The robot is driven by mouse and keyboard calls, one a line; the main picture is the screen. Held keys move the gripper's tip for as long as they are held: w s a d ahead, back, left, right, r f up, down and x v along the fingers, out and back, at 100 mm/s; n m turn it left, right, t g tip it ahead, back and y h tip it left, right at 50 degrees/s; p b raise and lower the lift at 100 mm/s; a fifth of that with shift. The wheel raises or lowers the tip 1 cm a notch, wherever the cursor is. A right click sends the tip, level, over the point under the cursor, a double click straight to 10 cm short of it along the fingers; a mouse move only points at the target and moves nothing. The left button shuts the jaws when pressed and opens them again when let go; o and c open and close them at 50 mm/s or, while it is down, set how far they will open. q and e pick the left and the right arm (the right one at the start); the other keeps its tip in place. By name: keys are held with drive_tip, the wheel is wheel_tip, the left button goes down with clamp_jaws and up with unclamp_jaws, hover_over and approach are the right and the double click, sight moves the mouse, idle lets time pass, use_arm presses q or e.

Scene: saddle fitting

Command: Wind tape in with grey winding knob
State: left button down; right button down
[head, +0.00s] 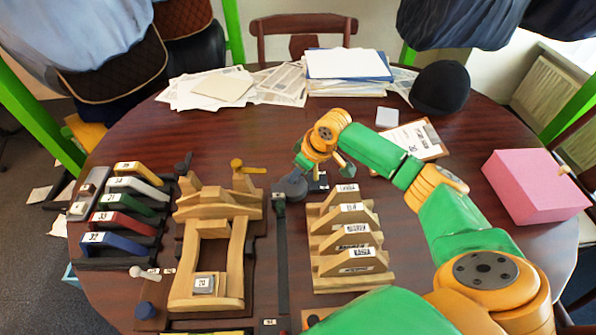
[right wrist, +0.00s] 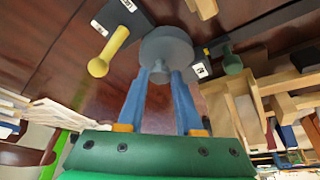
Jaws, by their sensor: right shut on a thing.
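My right gripper (head: 297,172) reaches in from the right over the round table. In the right wrist view its two blue-grey fingers (right wrist: 160,78) are shut on the small grey winding knob (right wrist: 159,73), on the face of a round grey drum (right wrist: 166,47). In the head view the drum (head: 291,187) sits at the far end of a long dark tape strip (head: 282,255) running toward the near edge. The gripper partly hides the knob in the head view. My left gripper is not in view.
A wooden saddle frame (head: 237,255) stands left of the strip, with a yellow knob (head: 237,163) behind. Stepped wooden blocks with labels (head: 352,280) stand right. Numbered coloured handles (head: 118,243) line the left. A pink box (head: 536,188) and papers lie farther out.

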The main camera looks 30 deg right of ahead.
drive_tip(key=p, duration=0.2)
drive_tip(key=shift+r+m+p, duration=0.3)
drive_tip(key=shift+m+p, duration=0.05)
drive_tip(key=shift+m, duration=0.05)
drive_tip(key=shift+f, duration=0.35)
drive_tip(key=c, duration=0.6)
unclamp_jaws()
drive_tip(key=shift+r, duration=0.1)
drive_tip(key=v, duration=0.7)
drive_tip(key=shift+s+a, duration=0.1)
drive_tip(key=shift+a, duration=0.05)
